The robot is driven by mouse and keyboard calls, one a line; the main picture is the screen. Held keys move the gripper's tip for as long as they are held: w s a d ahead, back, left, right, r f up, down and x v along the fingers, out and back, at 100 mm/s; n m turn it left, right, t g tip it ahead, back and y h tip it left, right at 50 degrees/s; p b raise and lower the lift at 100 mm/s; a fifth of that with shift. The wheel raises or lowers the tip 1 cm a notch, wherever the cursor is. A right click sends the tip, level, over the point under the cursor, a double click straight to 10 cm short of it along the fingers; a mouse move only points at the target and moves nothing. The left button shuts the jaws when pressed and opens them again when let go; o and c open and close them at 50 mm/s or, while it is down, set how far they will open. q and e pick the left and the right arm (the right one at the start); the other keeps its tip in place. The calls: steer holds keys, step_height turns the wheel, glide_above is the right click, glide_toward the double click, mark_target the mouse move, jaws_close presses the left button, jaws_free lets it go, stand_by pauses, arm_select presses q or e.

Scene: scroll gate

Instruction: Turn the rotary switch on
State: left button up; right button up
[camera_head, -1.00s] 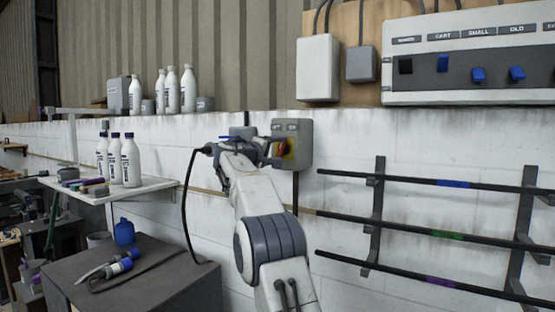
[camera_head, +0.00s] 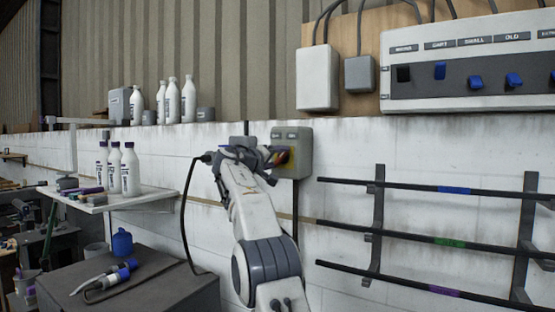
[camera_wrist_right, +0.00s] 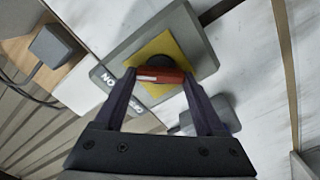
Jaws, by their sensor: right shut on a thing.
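The rotary switch is a grey box (camera_head: 304,150) on the white wall, with a yellow plate and a red handle. In the right wrist view the grey box (camera_wrist_right: 187,22) carries the yellow plate (camera_wrist_right: 160,50), a dark round hub and the red handle (camera_wrist_right: 160,76). My right gripper (camera_head: 276,158) is at the front of the box. In the wrist view its two dark fingers (camera_wrist_right: 161,88) are shut on the red handle, one at each end. Labels (camera_wrist_right: 103,78), one reading "ON", are beside the yellow plate. My left gripper is out of view.
A wall rack with dark rods (camera_head: 410,187) is to the right. A switch panel (camera_head: 440,105) and grey boxes (camera_head: 317,78) are above. A shelf (camera_head: 145,196) with white bottles and a dark cabinet (camera_head: 165,285) stand left. A black cable (camera_head: 185,215) hangs beside my arm.

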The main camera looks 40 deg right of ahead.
steer(key=shift+f, duration=0.1)
steer(key=o, duration=1.3)
steer(key=shift+s+a, duration=0.1)
steer(key=shift+a, duration=0.15)
steer(key=b+v, duration=0.5)
steer(key=v, duration=0.5)
steer(key=shift+b, duration=0.4)
